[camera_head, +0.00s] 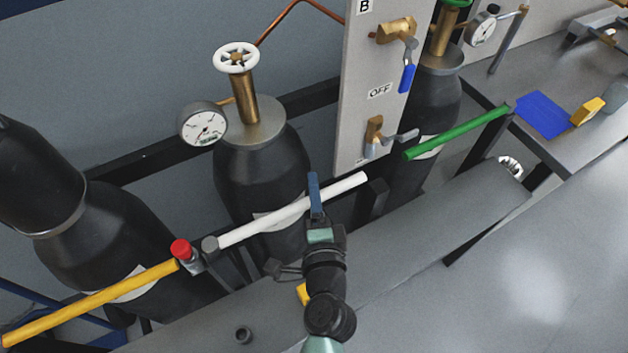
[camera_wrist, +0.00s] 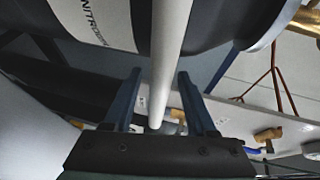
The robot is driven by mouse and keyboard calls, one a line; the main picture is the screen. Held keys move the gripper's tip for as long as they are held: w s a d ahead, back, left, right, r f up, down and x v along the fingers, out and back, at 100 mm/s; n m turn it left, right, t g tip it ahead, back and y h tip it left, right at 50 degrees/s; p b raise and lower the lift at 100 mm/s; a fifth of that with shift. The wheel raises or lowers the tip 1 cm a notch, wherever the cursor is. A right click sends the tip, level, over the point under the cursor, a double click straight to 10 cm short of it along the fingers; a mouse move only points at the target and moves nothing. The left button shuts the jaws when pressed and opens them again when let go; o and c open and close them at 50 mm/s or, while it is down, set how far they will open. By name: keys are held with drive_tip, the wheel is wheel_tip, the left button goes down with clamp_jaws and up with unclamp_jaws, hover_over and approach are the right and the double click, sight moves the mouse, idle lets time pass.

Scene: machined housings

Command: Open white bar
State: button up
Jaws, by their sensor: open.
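The white bar (camera_head: 265,222) runs across the front of the middle dark cylinder (camera_head: 262,165), from a grey pivot end (camera_head: 210,243) at its left to a free end at its right. My gripper (camera_head: 314,182) is at the bar's right half, its blue finger overlapping the bar in the head view. In the wrist view, the white bar (camera_wrist: 168,50) passes between the two open fingers of my gripper (camera_wrist: 158,82), with a gap on both sides. Whether the fingertips reach past the bar in depth is hard to tell. Nothing is gripped.
A yellow bar (camera_head: 95,300) and red knob (camera_head: 181,250) lie left of the white bar. A green bar (camera_head: 455,133) is to the right. A panel (camera_head: 362,90) with valves stands behind. A grey beam (camera_head: 400,235) runs in front.

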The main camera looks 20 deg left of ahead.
drive_tip(key=shift+x, duration=1.2)
clamp_jaws()
idle(0.6)
